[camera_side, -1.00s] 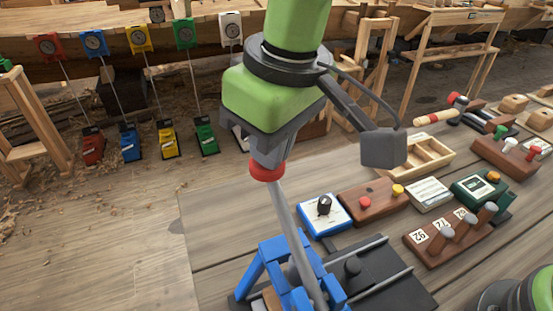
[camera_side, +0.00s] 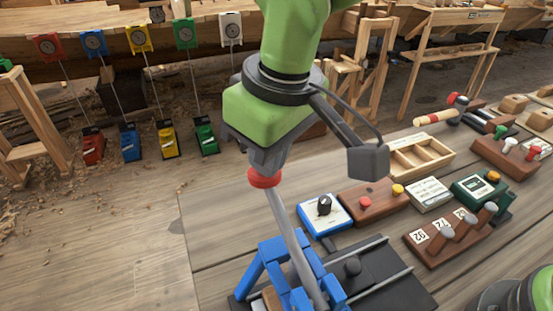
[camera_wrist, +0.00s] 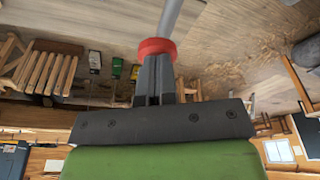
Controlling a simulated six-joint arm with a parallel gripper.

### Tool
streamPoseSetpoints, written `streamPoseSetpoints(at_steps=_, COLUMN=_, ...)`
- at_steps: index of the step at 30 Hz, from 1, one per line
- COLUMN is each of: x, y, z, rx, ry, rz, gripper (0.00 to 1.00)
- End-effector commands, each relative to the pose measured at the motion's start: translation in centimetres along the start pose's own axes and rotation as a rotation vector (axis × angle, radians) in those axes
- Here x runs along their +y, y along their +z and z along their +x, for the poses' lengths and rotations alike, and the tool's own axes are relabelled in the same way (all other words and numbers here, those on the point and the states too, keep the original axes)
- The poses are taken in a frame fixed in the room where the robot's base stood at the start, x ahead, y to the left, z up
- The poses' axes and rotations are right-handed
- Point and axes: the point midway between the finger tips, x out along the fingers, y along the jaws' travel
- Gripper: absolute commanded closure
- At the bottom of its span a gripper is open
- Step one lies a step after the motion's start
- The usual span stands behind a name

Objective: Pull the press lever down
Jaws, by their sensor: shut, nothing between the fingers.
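The press lever is a grey rod (camera_side: 284,218) with a red knob (camera_side: 264,178) on its upper end. It leans up and to the left out of the blue press frame (camera_side: 262,263) on a dark base. My gripper (camera_side: 266,160) is over the knob, its shut fingers at the knob's top and apparently touching it. In the wrist view the red knob (camera_wrist: 154,47) sits right at the tips of my shut gripper (camera_wrist: 154,62), with the rod running away beyond it. Nothing shows between the fingers.
To the right stand a blue-edged dial box (camera_side: 325,214), a brown button box (camera_side: 374,200), a wooden tray (camera_side: 417,158) and a brown block with several small levers (camera_side: 452,236). Coloured gauges with cables hang at the back left.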

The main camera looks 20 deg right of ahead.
Motion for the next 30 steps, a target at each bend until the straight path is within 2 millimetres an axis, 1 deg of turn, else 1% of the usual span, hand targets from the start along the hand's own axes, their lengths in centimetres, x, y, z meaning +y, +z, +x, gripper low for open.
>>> streamPoseSetpoints(at_steps=5, x=0.0, y=0.1, z=0.4, rx=-0.004, ry=0.0, rz=0.0, gripper=1.0)
streamPoseSetpoints(at_steps=19, x=0.3, y=0.1, z=2.2, rx=-0.008, ry=0.001, rz=0.0, gripper=1.0)
streamPoseSetpoints(at_steps=30, x=0.3, y=0.0, z=2.3, rx=-0.006, ry=0.001, rz=0.0, gripper=1.0)
